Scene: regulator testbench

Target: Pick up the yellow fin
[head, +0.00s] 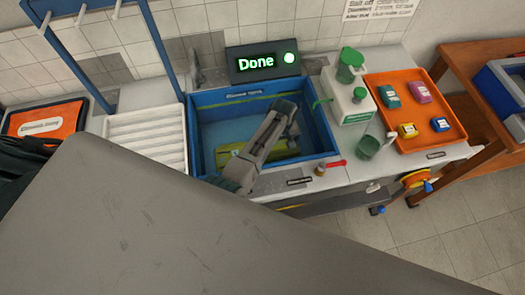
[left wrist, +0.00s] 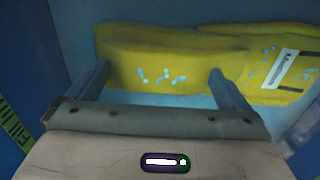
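The yellow fin (head: 228,158) lies low in the blue rinse tank in the head view, partly hidden by my left arm. In the left wrist view, yellow fin material (left wrist: 150,68) with pale blue marks spans the space at the fingertips. More yellow material with a white label lies behind it to the right; I cannot tell if it is a second fin. My left gripper (left wrist: 160,75) is open inside the tank, one finger toward each end of the front yellow piece. Whether the fingers touch it is unclear. My right gripper is not in view.
The tank's blue rim (head: 322,125) surrounds my left arm. A white ribbed drainboard (head: 145,138) lies left of it. A display (head: 262,63) reads "Done".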

